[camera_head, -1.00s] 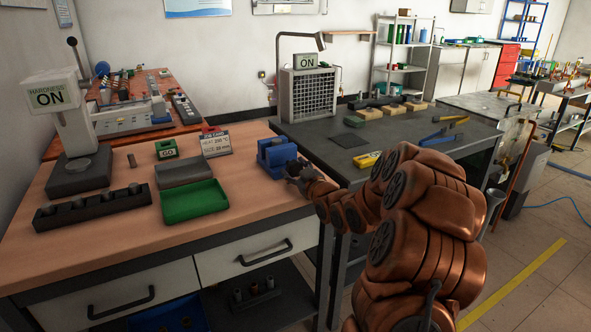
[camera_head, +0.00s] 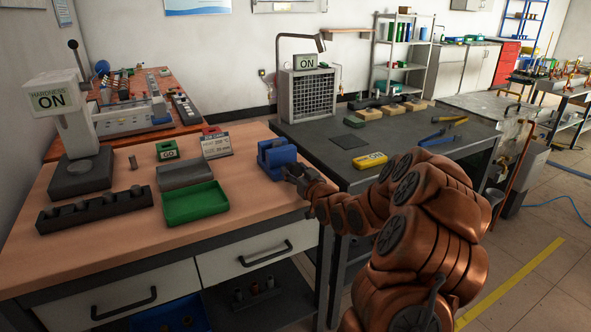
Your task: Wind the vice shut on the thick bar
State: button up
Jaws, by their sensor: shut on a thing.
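The blue vice (camera_head: 274,155) stands near the right edge of the wooden bench. My gripper (camera_head: 295,172) is at the front right of the vice, low over the bench, and is shut on what seems to be the vice's handle. The handle is mostly hidden behind the fingers. The thick bar cannot be made out for certain; the space between the vice jaws is too small to read here. My copper-coloured arm comes in from the lower right.
A green tray (camera_head: 194,203), a grey tray (camera_head: 184,175) and a dark holder block (camera_head: 94,209) lie left of the vice. A job card (camera_head: 216,145) stands behind them. A hardness tester (camera_head: 73,140) is far left. A dark table (camera_head: 400,146) adjoins on the right.

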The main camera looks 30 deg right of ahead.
jog(key=o, duration=1.2)
jog(key=shift+s+a, duration=0.2)
jog(key=shift+s, duration=1.7)
jog(key=shift+s+a, duration=0.15)
jog(key=shift+s, duration=1.7)
jog(key=shift+c, duration=0.3)
